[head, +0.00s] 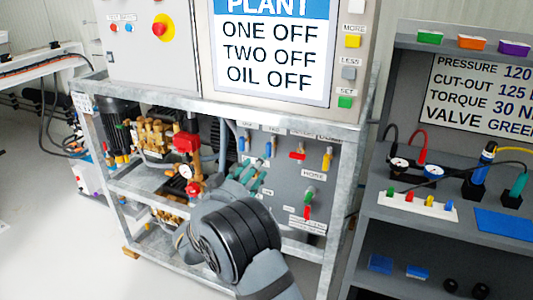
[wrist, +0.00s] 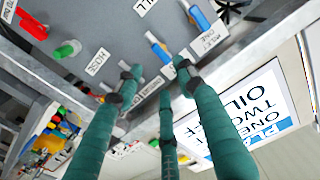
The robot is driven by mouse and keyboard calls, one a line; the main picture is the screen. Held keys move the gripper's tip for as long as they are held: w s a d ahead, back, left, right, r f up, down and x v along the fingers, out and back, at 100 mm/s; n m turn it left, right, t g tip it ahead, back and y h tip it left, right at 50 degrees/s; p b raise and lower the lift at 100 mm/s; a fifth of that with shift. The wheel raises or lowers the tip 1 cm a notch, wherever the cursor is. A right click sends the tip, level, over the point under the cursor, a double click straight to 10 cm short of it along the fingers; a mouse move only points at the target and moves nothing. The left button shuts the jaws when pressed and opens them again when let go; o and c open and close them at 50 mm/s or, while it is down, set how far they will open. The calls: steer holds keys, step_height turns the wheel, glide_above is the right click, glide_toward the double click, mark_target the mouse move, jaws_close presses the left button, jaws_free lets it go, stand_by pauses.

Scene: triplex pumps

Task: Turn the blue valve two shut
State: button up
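In the head view, blue valve two (head: 268,149) is the second lever from the left on the grey valve panel, right of blue valve one (head: 242,143). In the wrist view, valve two's blue lever (wrist: 158,47) lies slanted just beyond my fingertips, and valve one's blue lever (wrist: 200,18) is up and to the right, by a label reading INLET ONE. My gripper (wrist: 157,75) has teal fingers spread apart with nothing between them. One fingertip is close to the near end of valve two's lever; contact cannot be told. In the head view my gripper (head: 249,175) is below the levers.
A red lever (head: 297,155) and a yellow lever (head: 327,160) sit further right on the panel. Green and red hose fittings (head: 308,195) are below. The frame's metal rail (head: 225,108) runs above. The sign (head: 270,52) reads ONE OFF, TWO OFF, OIL OFF.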

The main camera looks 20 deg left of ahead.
mark_target(269, 151)
steer(key=w, duration=0.5)
steer(key=w+p, duration=0.1)
steer(key=w, duration=0.2)
steer(key=shift+w+d, duration=0.25)
steer(key=shift+c, duration=0.5)
jaws_close()
